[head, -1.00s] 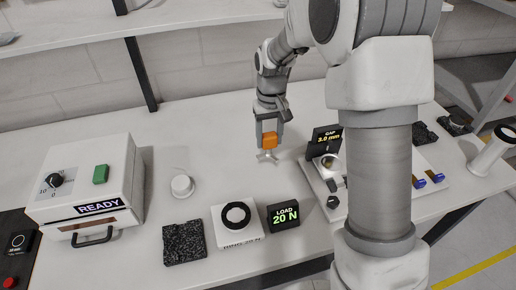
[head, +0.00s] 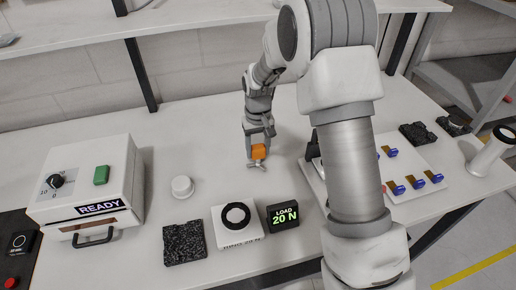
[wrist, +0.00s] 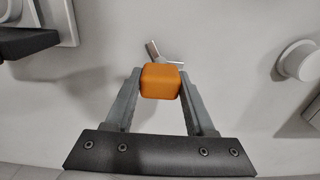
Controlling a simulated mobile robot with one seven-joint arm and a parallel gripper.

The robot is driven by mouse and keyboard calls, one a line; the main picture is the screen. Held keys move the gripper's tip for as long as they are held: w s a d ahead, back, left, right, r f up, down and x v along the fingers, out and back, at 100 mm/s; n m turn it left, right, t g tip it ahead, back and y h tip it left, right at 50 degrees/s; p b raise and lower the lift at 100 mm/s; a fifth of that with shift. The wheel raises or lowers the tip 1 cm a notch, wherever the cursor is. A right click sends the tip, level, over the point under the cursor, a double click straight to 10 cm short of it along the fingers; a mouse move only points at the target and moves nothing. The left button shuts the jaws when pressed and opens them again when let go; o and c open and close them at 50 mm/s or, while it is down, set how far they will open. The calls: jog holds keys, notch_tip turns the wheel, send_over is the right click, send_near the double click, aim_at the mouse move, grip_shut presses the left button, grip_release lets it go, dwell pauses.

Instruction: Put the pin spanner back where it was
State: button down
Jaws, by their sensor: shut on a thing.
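The pin spanner (head: 259,153) has an orange block handle and a metal forked end below it. My gripper (head: 258,148) is shut on the orange handle, with a finger on each side. The wrist view shows the handle (wrist: 160,82) between the fingertips, and part of the metal end (wrist: 154,50) beyond it. The spanner is over bare table between the white knob and the fixture plate. I cannot tell whether its metal end touches the table. My arm hides part of the fixture plate (head: 408,153).
A white round knob (head: 182,187) stands to the left. In front are a black textured pad (head: 184,243), a white block with a black ring (head: 236,216) and the LOAD 20 N display (head: 283,216). A white READY box (head: 85,180) stands far left. The table behind is clear.

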jog(key=shift+c, duration=1.2)
grip_release()
jog(key=s+d+r+t, duration=0.1)
jog(key=s+d+r, duration=0.15)
jog(key=r, duration=0.75)
jog(key=s+d+r, duration=0.1)
jog(key=s+r, duration=0.2)
jog(key=r, duration=0.7)
jog(key=s+d+r+m+t, duration=0.1)
jog(key=s+d+r+t, duration=0.1)
jog(key=s, duration=0.9)
jog(key=s+d+r+m+t, duration=0.1)
jog(key=s+d, duration=0.3)
jog(key=s, duration=0.7)
jog(key=shift+d+r+t, duration=0.15)
jog(key=shift+r+t, duration=0.5)
jog(key=shift+t, duration=0.15)
